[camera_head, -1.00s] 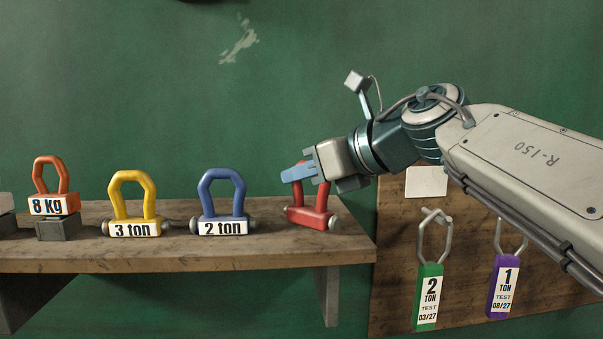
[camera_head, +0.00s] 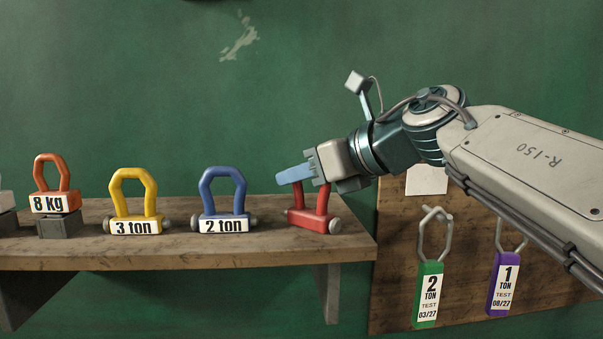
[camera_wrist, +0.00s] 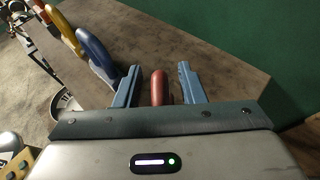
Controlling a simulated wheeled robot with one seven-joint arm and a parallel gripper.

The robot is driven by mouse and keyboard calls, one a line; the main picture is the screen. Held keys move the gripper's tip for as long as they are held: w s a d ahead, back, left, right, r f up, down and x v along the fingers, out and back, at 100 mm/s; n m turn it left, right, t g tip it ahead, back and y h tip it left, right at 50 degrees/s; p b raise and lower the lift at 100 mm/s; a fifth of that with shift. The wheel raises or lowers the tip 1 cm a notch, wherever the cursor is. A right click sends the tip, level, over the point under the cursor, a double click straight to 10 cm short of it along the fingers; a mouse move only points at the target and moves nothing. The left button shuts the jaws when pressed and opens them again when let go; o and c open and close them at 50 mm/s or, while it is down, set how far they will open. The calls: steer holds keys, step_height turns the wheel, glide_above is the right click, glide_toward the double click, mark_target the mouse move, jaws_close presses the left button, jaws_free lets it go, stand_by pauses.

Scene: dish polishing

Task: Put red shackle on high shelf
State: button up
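The red shackle (camera_head: 314,220) stands upright at the right end of the wooden shelf (camera_head: 180,255), to the right of the blue shackle (camera_head: 221,204). Its base appears to rest on the shelf top. My gripper (camera_head: 296,175) is at the top of its loop, coming from the right, and hides part of the loop. In the wrist view, the two blue fingers (camera_wrist: 157,88) are apart, with the red loop (camera_wrist: 159,87) between them and a gap on each side. My gripper is open around the loop.
A yellow shackle (camera_head: 134,209) marked 3 ton and an orange one (camera_head: 52,190) marked 8 kg stand further left. A brown board (camera_head: 395,290) at the right carries hanging green (camera_head: 429,295) and purple (camera_head: 503,285) tagged pieces. The green wall above is clear.

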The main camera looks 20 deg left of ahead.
steer(key=b+v, duration=0.2)
steer(key=v, duration=1)
steer(key=shift+b, duration=0.35)
